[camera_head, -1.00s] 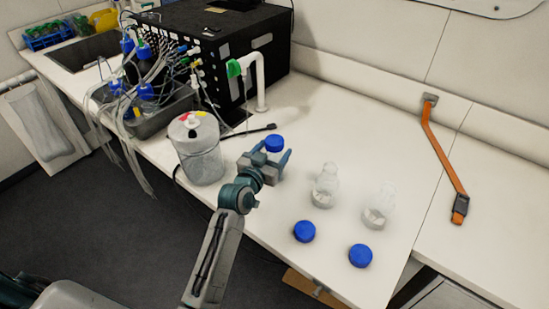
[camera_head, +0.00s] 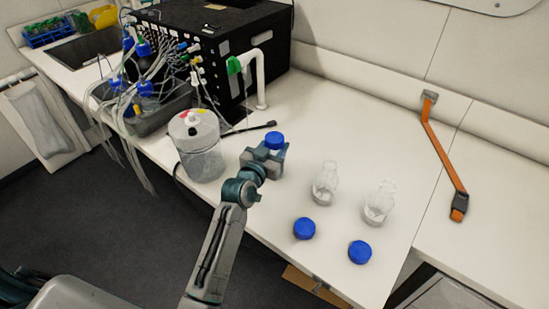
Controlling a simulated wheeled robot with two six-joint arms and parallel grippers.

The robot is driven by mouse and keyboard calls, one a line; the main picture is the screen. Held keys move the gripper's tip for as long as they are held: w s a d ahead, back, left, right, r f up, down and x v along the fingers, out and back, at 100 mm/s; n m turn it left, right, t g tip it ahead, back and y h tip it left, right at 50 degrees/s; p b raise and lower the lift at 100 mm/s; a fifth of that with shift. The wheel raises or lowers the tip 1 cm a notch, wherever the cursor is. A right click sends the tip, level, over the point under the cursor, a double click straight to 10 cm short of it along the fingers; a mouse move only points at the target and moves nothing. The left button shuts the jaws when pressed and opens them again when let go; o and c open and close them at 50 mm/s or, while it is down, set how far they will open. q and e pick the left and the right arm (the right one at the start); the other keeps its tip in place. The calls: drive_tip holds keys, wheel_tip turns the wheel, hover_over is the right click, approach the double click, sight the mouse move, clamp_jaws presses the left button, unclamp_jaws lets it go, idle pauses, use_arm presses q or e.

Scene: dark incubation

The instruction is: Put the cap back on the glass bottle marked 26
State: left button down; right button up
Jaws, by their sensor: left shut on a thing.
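A small glass bottle with a blue cap (camera_head: 274,140) on top stands on the white bench. My left gripper (camera_head: 273,158) is shut on this bottle below its cap and hides most of its glass. Two clear glass bottles without caps stand upright to the right, one nearer the gripper (camera_head: 324,185) and one farther right (camera_head: 379,204). Two loose blue caps lie in front of them, a left one (camera_head: 304,228) and a right one (camera_head: 360,252). No number can be read on any bottle. My right gripper is not in view.
A clear lidded container (camera_head: 200,150) stands just left of the gripper. Behind are a black box (camera_head: 225,50), a green-tipped white pipe (camera_head: 260,75) and a tray of tubed bottles (camera_head: 165,122). An orange strap (camera_head: 441,145) lies at right. The bench behind the open bottles is clear.

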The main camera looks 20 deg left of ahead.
sight(269, 143)
use_arm(q)
drive_tip(key=shift+r+b, duration=0.35)
drive_tip(key=shift+r, duration=0.45)
drive_tip(key=shift+s+a+r+b, duration=0.15)
drive_tip(key=shift+r+b, duration=0.1)
drive_tip(key=shift+r, duration=0.2)
drive_tip(key=shift+s+a+r+b, duration=0.1)
drive_tip(key=shift+r+b, duration=0.15)
drive_tip(key=shift+r, duration=0.2)
drive_tip(key=s+a+r+b, duration=0.1)
drive_tip(key=s+a+b, duration=0.2)
drive_tip(key=s+a, duration=0.5)
drive_tip(key=shift+s+a+r, duration=0.2)
drive_tip(key=shift+s+r, duration=0.1)
drive_tip(key=shift+s, duration=2.15)
